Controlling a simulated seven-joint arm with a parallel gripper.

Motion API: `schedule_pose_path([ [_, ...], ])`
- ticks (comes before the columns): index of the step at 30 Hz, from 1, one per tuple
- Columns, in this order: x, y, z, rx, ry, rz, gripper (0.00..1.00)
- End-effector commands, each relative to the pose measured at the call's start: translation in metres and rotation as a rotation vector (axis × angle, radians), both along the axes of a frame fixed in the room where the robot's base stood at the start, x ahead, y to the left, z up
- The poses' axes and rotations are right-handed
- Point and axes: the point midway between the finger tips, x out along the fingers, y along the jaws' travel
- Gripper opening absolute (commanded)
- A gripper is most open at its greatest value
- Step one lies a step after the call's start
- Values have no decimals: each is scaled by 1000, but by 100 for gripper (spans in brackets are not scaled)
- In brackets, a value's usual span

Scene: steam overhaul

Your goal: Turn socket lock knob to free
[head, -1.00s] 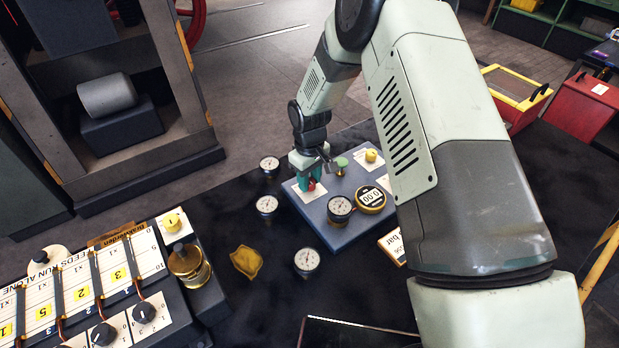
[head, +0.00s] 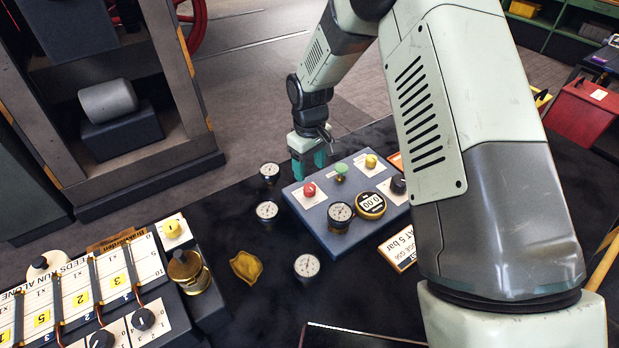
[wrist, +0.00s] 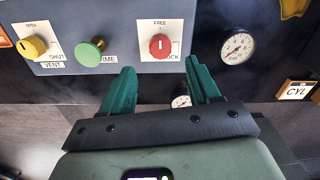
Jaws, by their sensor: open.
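The red socket lock knob (head: 309,189) sits on a white plate at the left end of a blue-grey panel box (head: 325,222). In the wrist view the red knob (wrist: 160,46) has a white mark standing upright, in line with the word FREE above it; LOCK is printed at lower right. My gripper (head: 308,164) has teal fingers and is just beyond the box's far edge, clear of the knob. In the wrist view my gripper (wrist: 160,68) is open and empty, with its fingertips spread below the knob.
Loose gauges (head: 267,210) and a yellow cloth-like piece (head: 246,265) lie on the dark table.

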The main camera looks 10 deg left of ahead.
Motion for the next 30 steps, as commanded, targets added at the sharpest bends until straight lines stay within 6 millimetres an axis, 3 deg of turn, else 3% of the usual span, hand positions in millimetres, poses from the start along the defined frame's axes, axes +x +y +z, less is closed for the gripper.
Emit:
schedule_pose_path([
  [3,0,0,21,1,-2,-1,61],
  [7,0,0,34,1,-1,-1,61],
  [24,0,-1,40,0,-2,-2,61],
  [27,0,-8,57,-2,-19,-22,61],
  [30,-2,-26,95,-6,-57,-71,61],
])
